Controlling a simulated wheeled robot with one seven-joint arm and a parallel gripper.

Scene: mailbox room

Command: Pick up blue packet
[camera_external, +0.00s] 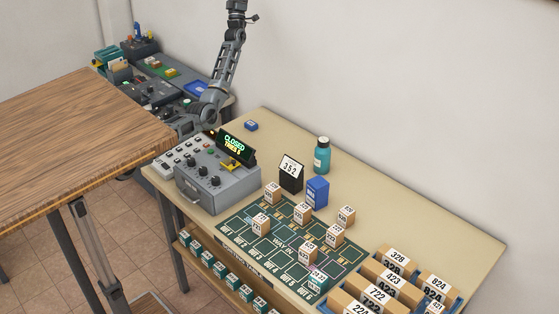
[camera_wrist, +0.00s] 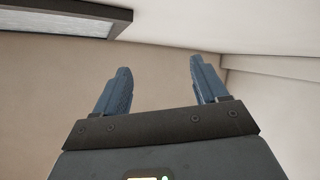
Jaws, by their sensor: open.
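A blue upright packet (camera_external: 317,192) with a white label stands on the long beige table, right of a black stand with the number 352. A smaller flat blue item (camera_external: 251,126) lies on the same table farther back, near the wall; I cannot tell what it is. My gripper (camera_wrist: 160,66) is open and empty in the wrist view, its two blue-grey fingers spread apart against a plain wall. In the external view my arm rises toward the top edge, and I cannot make out the fingers there. No packet shows in the wrist view.
A grey control box (camera_external: 217,188) with a lit "CLOSED" display stands left of the packet. A teal bottle (camera_external: 322,155) is behind it. Numbered cartons stand on a dark green mat (camera_external: 232,226) in front. More cartons fill blue trays at right. A wooden table (camera_external: 80,135) is at left.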

